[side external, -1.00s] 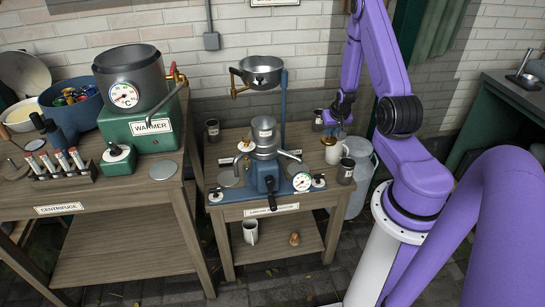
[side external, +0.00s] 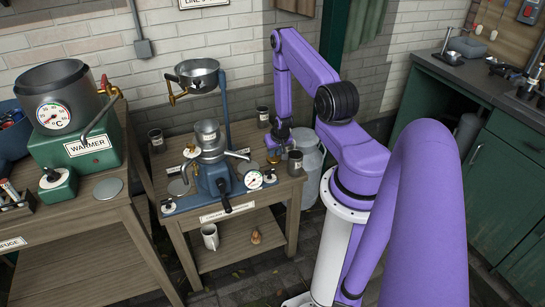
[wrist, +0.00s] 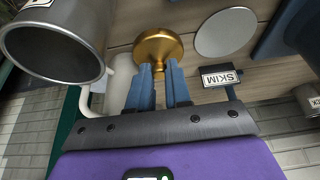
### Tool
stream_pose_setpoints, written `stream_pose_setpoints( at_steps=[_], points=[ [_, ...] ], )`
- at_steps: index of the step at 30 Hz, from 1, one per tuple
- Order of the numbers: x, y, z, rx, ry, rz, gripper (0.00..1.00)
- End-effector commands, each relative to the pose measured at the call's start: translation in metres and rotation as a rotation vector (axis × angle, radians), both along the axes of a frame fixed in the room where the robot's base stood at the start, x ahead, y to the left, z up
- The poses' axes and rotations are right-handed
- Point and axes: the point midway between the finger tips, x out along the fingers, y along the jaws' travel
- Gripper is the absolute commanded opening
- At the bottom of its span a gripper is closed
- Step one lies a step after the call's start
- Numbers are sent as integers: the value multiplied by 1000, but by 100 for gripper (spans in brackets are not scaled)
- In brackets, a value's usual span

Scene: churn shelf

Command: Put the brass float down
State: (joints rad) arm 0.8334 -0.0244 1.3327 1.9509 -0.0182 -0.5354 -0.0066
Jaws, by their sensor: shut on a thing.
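The brass float (wrist: 158,46) is a round gold piece with a narrower stem. My gripper (wrist: 160,72) is shut on its stem, with both blue fingers closed around it in the wrist view. In the side view my gripper (side external: 276,148) is low over the right end of the small wooden table, and the float (side external: 273,160) shows just below it. I cannot tell whether the float touches the tabletop. A plain grey disc (wrist: 225,33) and a SKIM label (wrist: 221,77) lie to the right of the float in the wrist view.
A grey metal cup (side external: 295,162) stands close to the right of my gripper. A white mug (wrist: 118,82) is beside my fingers in the wrist view. The blue separator (side external: 213,180) with its gauge (side external: 253,180) stands to the left. A mug (side external: 210,237) is on the lower shelf.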

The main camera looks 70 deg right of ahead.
Motion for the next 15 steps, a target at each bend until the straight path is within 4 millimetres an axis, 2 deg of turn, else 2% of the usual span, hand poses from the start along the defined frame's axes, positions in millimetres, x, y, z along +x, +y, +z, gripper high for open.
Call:
stream_pose_setpoints(
  at_steps=[6,15],
  points=[
    [-1,0,-25,2,1,-1,0],
    [0,0,-28,0,0,0,0]
  ],
)
